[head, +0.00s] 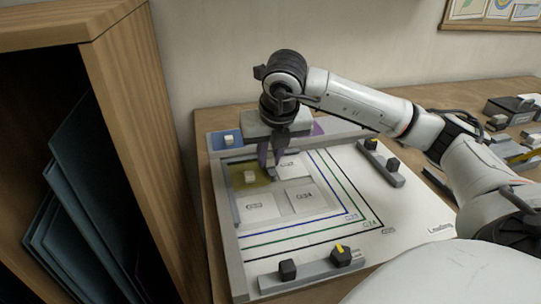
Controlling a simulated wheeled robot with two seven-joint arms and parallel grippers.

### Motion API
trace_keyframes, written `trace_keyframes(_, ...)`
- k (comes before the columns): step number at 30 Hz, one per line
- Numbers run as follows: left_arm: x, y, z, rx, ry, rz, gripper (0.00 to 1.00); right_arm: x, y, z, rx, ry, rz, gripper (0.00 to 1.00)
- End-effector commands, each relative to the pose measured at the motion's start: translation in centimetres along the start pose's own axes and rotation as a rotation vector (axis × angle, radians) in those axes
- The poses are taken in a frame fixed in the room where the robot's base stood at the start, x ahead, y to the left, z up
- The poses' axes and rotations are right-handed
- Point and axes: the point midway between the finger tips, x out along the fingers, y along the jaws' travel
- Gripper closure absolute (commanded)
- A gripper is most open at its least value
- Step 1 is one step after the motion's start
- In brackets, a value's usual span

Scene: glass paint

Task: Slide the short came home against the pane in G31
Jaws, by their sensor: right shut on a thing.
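My right gripper (270,165) points down over the board at the inner corner of the frame. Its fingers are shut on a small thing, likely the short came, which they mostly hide. Contact between the held thing and the pane cannot be told. My left gripper is out of view.
A grey bar with black knobs (318,272) lies along the board's near edge, another (381,168) on its right. A blue pad with a pale block (226,139) sits at the far left. A wooden shelf (150,130) rises close on the left. Dark parts (508,108) clutter the right.

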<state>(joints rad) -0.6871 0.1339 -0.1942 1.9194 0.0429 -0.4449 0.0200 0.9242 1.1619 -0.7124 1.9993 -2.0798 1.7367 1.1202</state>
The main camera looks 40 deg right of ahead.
Motion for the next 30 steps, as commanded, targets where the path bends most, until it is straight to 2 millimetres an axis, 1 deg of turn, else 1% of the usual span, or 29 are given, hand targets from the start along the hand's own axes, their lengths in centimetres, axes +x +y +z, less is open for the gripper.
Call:
trace_keyframes(1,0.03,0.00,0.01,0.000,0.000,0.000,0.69,0.21,0.15,-0.28,-0.004,0.007,0.002,1.00)
trace_keyframes(9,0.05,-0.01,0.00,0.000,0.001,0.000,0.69,0.23,0.37,-0.32,-0.005,0.008,0.004,1.00)
trace_keyframes(10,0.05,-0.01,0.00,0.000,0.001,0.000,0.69,0.23,0.39,-0.32,-0.005,0.008,0.005,0.81)
trace_keyframes(13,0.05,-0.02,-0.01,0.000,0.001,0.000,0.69,0.24,0.40,-0.34,-0.005,0.008,0.005,0.65)
trace_keyframes(14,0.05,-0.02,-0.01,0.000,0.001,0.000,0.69,0.24,0.41,-0.34,-0.005,0.009,0.005,0.61)
trace_keyframes(25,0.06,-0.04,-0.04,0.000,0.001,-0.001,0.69,0.29,0.37,-0.39,-0.006,0.010,0.004,0.61)
trace_keyframes(30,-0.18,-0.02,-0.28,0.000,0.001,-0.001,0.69,-0.13,0.34,-0.19,-0.006,0.009,0.003,0.61)
